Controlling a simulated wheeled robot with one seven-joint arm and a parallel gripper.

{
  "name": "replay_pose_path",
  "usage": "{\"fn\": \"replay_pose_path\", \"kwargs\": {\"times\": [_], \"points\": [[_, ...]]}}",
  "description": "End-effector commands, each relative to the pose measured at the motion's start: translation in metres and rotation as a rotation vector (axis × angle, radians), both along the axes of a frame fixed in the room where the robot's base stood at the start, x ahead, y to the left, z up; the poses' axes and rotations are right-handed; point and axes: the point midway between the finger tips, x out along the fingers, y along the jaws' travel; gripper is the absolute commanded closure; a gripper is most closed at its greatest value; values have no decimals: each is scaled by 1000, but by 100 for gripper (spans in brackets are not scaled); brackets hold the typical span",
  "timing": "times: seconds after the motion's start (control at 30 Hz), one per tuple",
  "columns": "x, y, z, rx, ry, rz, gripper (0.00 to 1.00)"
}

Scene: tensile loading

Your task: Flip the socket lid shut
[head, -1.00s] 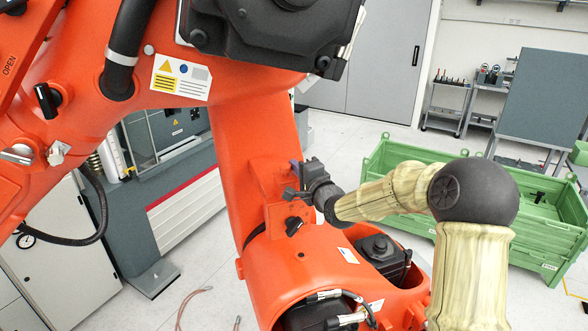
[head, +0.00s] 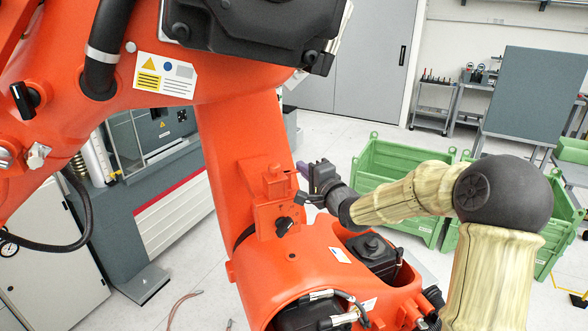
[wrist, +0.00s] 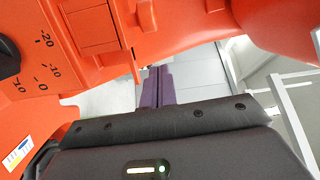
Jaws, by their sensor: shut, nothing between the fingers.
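The socket (head: 275,208) is a small orange box on the side of the big orange robot arm. A small orange flap (head: 276,181), which looks like its lid, rises at the box's top; its exact angle is hard to tell. My gripper (head: 302,169) is just right of the flap, its purple fingers pointing left toward the orange arm, with no clear contact. In the wrist view the fingers (wrist: 156,84) are together and empty. Above left of them there is a raised square orange panel (wrist: 92,28), probably part of the socket, cut off by the frame's top.
A black knob (head: 284,226) sits below the box; a dial with numbers (wrist: 8,58) shows in the wrist view. The orange arm (head: 240,150) fills the space left of my gripper. Green crates (head: 400,185) stand behind on the floor. A grey machine (head: 150,190) stands at left.

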Motion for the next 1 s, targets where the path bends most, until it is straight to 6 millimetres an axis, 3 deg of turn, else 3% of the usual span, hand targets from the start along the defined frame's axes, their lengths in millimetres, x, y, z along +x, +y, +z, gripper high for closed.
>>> {"fn": "replay_pose_path", "kwargs": {"times": [0.1, 0.3, 0.73, 0.87, 1.0], "points": [[-19, -14, -4, -1, -1, -7, 100], [-39, -20, -2, 0, -1, 2, 100], [-42, -17, -4, -20, 7, 3, 100], [-48, -18, -26, -148, 48, -22, 100], [-68, -28, -70, -428, 142, -55, 100]]}}
